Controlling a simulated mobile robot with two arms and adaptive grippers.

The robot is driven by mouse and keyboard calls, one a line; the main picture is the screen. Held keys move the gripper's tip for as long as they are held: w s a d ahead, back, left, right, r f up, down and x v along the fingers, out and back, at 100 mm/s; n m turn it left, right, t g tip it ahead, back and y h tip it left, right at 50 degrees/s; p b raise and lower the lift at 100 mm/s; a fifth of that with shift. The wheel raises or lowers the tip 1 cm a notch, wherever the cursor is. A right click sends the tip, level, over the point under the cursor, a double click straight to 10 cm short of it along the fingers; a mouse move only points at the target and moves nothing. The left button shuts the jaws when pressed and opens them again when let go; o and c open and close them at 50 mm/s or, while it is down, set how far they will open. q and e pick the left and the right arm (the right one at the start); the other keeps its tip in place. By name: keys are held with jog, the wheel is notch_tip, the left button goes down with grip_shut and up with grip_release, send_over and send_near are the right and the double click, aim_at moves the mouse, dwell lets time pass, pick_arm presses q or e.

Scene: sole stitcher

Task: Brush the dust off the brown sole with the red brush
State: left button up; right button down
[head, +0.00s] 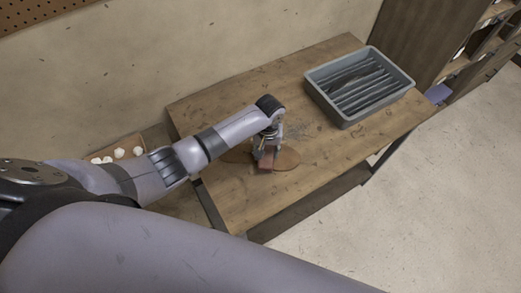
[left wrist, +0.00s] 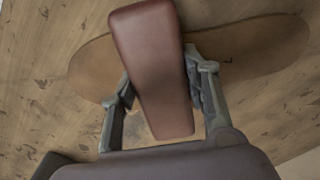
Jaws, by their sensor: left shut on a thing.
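The brown sole (head: 286,160) lies flat on the wooden table, partly hidden under my left arm and gripper. In the left wrist view the sole (left wrist: 255,45) stretches across behind the brush. The red brush (head: 266,160) is in my left gripper (head: 266,146), over the middle of the sole. In the left wrist view the red brush (left wrist: 152,65) sits between the two fingers of the left gripper (left wrist: 160,92). Its bristles are hidden, and I cannot tell whether they touch the sole. No separate dust can be made out on the sole. My right gripper is not in view.
A grey bin (head: 345,117) with dark slats stands at the back right of the table (head: 232,110). A box with white round things (head: 120,153) is left of the table. The table's front edge is close to the sole. Shelves stand at the far right.

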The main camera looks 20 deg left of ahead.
aim_at(282, 158)
pick_arm(q)
jog(key=shift+w+d+b, duration=0.15)
jog(key=shift+w+d, duration=0.25)
jog(key=shift+d, duration=0.85)
jog(key=shift+w+d+b, duration=0.15)
jog(key=shift+w+d, duration=0.2)
jog(key=shift+d, duration=0.85)
jog(key=shift+w+d+b, duration=0.15)
jog(key=shift+w+d, duration=0.25)
jog(key=shift+d, duration=0.85)
jog(key=shift+s+a+r, duration=0.1)
jog(key=shift+a, duration=0.2)
jog(key=shift+s+a+p, duration=0.25)
jog(key=shift+a+p, duration=0.25)
jog(key=shift+a, duration=0.3)
jog(key=shift+s+a, duration=0.2)
jog(key=shift+a, duration=0.3)
jog(key=shift+s+a, duration=0.15)
jog(key=shift+a, duration=0.35)
jog(key=shift+s+a, duration=0.15)
jog(key=shift+a, duration=0.4)
jog(key=shift+s+a, duration=0.15)
jog(key=shift+a, duration=0.4)
jog(key=shift+d, duration=0.1)
jog(key=shift+w+r, duration=0.1)
jog(key=shift+r, duration=2.9)
